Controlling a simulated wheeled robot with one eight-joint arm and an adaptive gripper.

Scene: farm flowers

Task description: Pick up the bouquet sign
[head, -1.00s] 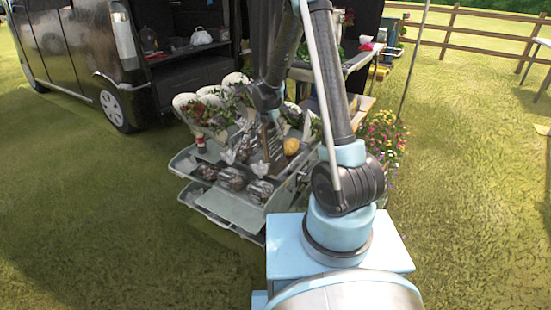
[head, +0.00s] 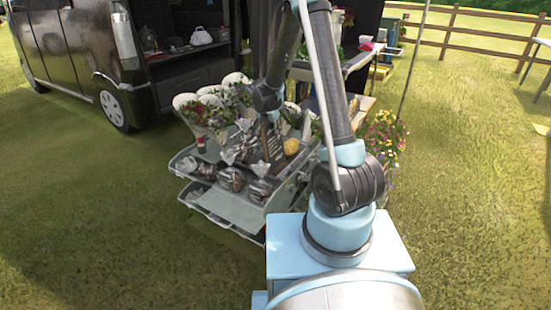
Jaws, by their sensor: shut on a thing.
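The bouquet sign (head: 271,145) is a small dark board with light writing. It stands among goods on the top tier of a grey tiered stand, just left of a yellow round item. My gripper (head: 268,112) reaches down from above to the sign's upper edge and is shut on it. The fingertips are small and partly hidden by my own arm. I cannot tell whether the sign's bottom edge touches the stand.
A black van (head: 95,50) is behind left. Potted flowers (head: 384,130) stand right. Open grass lies left and right.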

